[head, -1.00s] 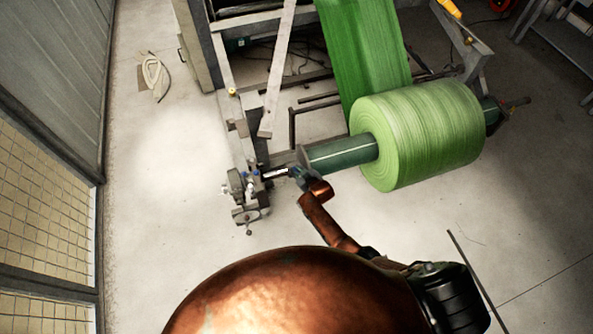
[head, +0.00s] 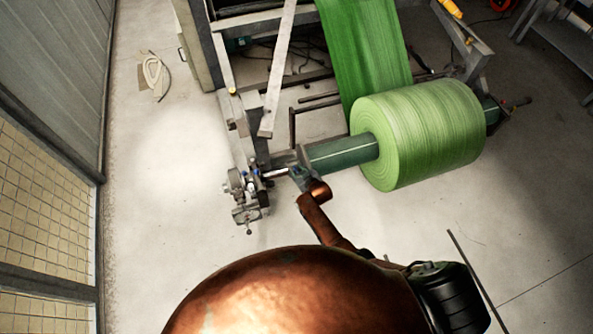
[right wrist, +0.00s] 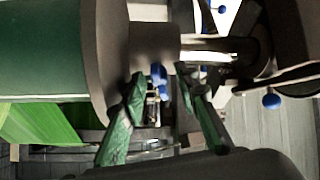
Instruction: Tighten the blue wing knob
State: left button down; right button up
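A blue wing knob (right wrist: 160,78) shows in the right wrist view, near the middle, beside the dark end of the roll's shaft. My right gripper (right wrist: 160,76) has its two green fingers apart, one on each side of the knob. A gap seems to show on both sides of the knob; contact is not clear. In the head view my right gripper (head: 297,176) is at the left end of the green shaft, and I cannot make out the wing knob there. My left gripper is not in view.
Two blue ball knobs, one upper (right wrist: 222,9) and one lower (right wrist: 271,100), lie right of the fingers. A metal clamp assembly (head: 247,195) stands left of the gripper in the head view. The large green roll (head: 425,135) is to the right. Floor in front is clear.

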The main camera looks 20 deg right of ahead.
jog(key=shift+s, duration=0.1)
jog(key=v, duration=1.2)
jog(key=shift+d+f, duration=0.1)
dwell(0.5)
jog(key=s+d+f+m+g+h, duration=0.1)
jog(key=s+d+f+g, duration=0.15)
jog(key=s+f, duration=0.95)
jog(key=s+d+f+g, duration=0.2)
jog(key=s+d+f, duration=0.2)
jog(key=s+f, duration=0.75)
jog(key=s+d+f+g, duration=0.1)
jog(key=s+f, duration=0.3)
jog(key=s, duration=0.7)
jog(key=s+d+f+m+g, duration=0.1)
jog(key=s+f, duration=0.4)
jog(key=s, duration=0.6)
jog(key=s+d+f+m+g, duration=0.1)
jog(key=s+d+f+g, duration=0.2)
jog(key=s, duration=0.8)
notch_tip(320, 180, down, 2)
jog(key=shift+s+d+f+h, duration=0.15)
jog(key=shift+s+d+h, duration=0.1)
jog(key=shift+s+h, duration=0.15)
